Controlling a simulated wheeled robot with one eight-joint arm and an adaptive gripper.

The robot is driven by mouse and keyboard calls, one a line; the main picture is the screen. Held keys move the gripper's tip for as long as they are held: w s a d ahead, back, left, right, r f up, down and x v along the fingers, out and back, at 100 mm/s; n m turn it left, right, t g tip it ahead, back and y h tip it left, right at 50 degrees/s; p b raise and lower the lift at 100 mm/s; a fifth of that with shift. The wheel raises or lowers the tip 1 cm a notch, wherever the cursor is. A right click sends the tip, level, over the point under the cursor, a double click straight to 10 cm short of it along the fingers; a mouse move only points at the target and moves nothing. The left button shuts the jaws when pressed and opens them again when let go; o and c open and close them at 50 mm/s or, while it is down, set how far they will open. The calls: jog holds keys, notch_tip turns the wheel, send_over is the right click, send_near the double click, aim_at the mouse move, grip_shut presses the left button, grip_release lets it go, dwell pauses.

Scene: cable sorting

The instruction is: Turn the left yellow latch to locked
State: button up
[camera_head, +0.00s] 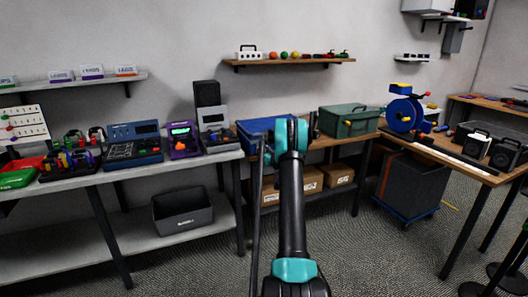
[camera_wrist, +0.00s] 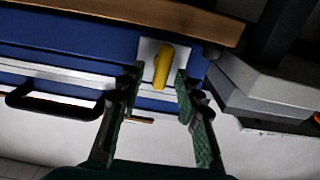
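The yellow latch (camera_wrist: 162,66) sits on a pale plate on the blue case (camera_wrist: 70,35) in the wrist view. Its lever runs nearly straight up and down in that picture. My gripper (camera_wrist: 160,82) is open, with one green-padded finger on each side of the latch. Gaps show between the latch and the fingers; I cannot tell how deep the tips reach. In the head view the blue case (camera_head: 252,132) stands on the wooden bench, partly behind my arm. The latch and my fingers are hidden there.
A black handle (camera_wrist: 48,99) is on the case front, left of my fingers in the wrist view. A grey device (camera_wrist: 262,92) is close on the right. A wooden edge (camera_wrist: 150,15) crosses the top. A green case (camera_head: 349,121) stands right of my arm in the head view.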

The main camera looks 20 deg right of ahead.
jog(key=shift+c, duration=0.4)
grip_shut()
jog(key=shift+m, duration=0.4)
jog(key=m, duration=0.8)
jog(key=d+f+m, duration=0.1)
jog(key=m, duration=0.4)
jog(key=shift+d, duration=0.1)
jog(key=shift+f+m, duration=0.2)
jog(key=shift+m, duration=1.8)
